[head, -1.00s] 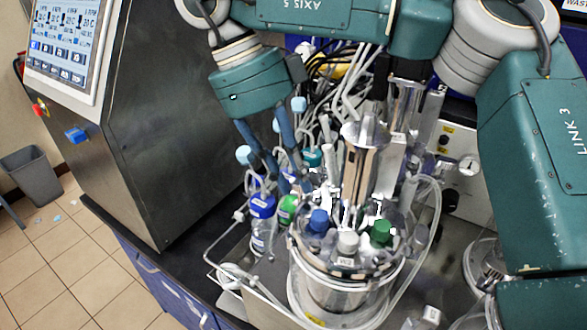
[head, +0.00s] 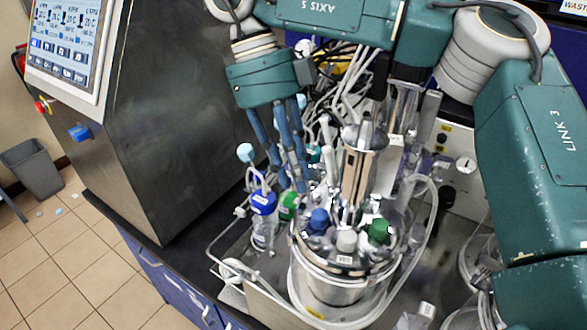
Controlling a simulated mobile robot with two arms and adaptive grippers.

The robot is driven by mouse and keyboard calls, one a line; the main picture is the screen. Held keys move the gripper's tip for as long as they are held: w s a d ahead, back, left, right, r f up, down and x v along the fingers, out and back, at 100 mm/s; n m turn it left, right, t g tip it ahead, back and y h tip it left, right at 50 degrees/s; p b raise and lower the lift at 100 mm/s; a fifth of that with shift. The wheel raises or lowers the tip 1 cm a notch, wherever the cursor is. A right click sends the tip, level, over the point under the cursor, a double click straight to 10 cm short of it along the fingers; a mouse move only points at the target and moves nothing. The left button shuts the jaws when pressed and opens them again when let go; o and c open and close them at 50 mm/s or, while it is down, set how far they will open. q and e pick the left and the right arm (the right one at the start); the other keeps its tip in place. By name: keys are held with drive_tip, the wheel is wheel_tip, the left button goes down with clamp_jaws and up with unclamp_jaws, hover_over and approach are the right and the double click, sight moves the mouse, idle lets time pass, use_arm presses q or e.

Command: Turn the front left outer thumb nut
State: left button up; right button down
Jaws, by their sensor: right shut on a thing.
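The steel bioreactor vessel (head: 325,283) stands in the middle of the head view, with a crowded lid of caps, ports and fittings. My right gripper (head: 294,188) reaches down from above at the back left of this lid. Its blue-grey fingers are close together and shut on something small. The thing between the fingertips is hidden by the fingers and the clutter, so I cannot make out the front left outer thumb nut itself. My left gripper is not in view.
A blue-capped bottle (head: 263,228) and a green-capped bottle (head: 287,205) stand left of the vessel, close to the fingers. Blue, grey and green caps crowd the lid's front. Loose tubing (head: 431,235) loops at the right. A control cabinet (head: 180,110) stands at the left.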

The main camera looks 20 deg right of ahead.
drive_tip(key=shift+w+d, duration=0.1)
drive_tip(key=shift+w, duration=0.05)
drive_tip(key=c, duration=1.7)
unclamp_jaws()
drive_tip(key=shift+c, duration=0.2)
drive_tip(key=shift+o, duration=0.3)
drive_tip(key=shift+w+d+f, duration=0.1)
drive_tip(key=shift+w+d, duration=0.05)
drive_tip(key=shift+w, duration=0.05)
drive_tip(key=shift+s, duration=0.15)
drive_tip(key=v, duration=0.7)
drive_tip(key=shift+r, duration=0.25)
